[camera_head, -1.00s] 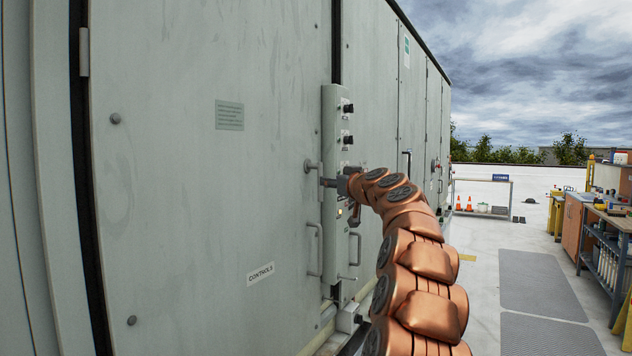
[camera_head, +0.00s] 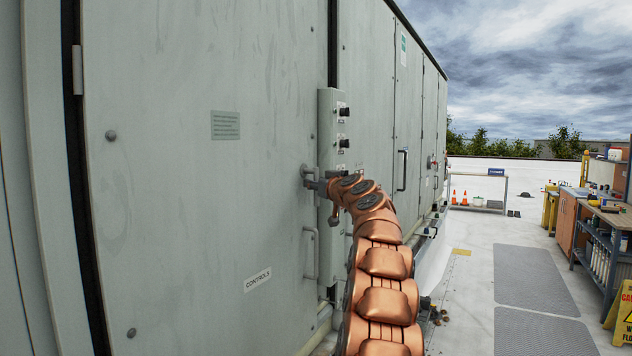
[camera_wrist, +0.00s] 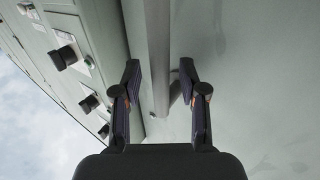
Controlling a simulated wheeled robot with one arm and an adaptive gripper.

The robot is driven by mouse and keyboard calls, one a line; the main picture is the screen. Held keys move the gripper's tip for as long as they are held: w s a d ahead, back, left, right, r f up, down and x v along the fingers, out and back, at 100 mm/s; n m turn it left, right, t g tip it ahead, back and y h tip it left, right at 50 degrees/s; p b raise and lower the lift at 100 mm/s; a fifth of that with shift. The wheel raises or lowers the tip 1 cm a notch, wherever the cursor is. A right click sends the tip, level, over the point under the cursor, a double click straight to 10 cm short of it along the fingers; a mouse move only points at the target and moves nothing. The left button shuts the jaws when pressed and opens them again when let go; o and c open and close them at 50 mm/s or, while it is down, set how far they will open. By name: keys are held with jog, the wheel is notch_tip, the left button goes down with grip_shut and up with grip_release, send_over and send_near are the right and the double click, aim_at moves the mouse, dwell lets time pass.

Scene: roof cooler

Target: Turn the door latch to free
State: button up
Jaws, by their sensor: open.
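The door latch (camera_head: 306,174) is a grey lever on the right edge of the large grey cabinet door (camera_head: 210,200), above a D-shaped pull handle (camera_head: 311,255). My gripper (camera_head: 320,182) is at the latch, partly hidden by my copper arm. In the wrist view, my gripper (camera_wrist: 160,92) is open, with one dark finger on each side of a grey bar (camera_wrist: 158,50), which appears to be the latch lever. A gap shows beside each finger, and I cannot tell whether either one touches the bar.
A narrow control box (camera_head: 331,135) with black knobs stands just right of the latch; its knobs also show in the wrist view (camera_wrist: 64,57). A workbench (camera_head: 600,235) and a yellow warning sign (camera_head: 620,312) are far right. Floor mats (camera_head: 535,275) lie on the open roof.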

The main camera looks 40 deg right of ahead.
jog(key=shift+w, duration=0.1)
grip_shut()
dwell(0.4)
dwell(0.3)
